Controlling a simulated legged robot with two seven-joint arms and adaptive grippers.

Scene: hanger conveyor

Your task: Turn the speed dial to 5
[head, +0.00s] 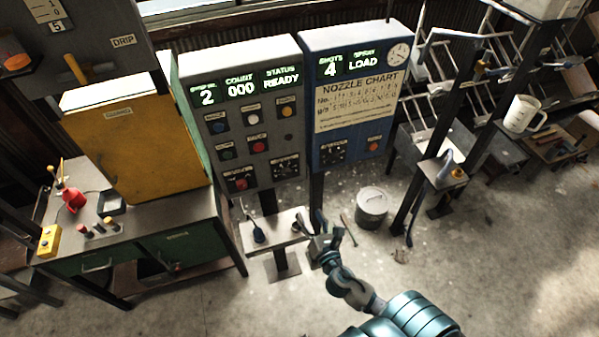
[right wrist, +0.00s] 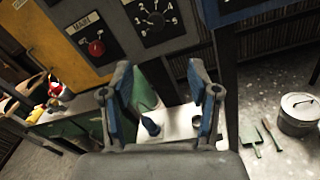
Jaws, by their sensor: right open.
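The grey control panel (head: 240,125) stands at the centre of the head view. A black dial (head: 285,166) with white markings sits at its lower right; its label is too small to read. A numbered dial with a dark knob shows in the right wrist view (right wrist: 154,19), at the top; its exact setting is unclear. The panel's left readout shows 2. My right gripper (head: 334,229) is open and empty, below and in front of the panel, apart from the dial. In the right wrist view its fingers (right wrist: 159,72) are spread below the dial. My left gripper is out of view.
A red knob (right wrist: 96,47) sits left of the dial. The blue panel (head: 360,100) with another dial (head: 333,151) stands close on the right. A small shelf (head: 275,228) with tools is below. A lidded bin (head: 371,208) stands on the floor.

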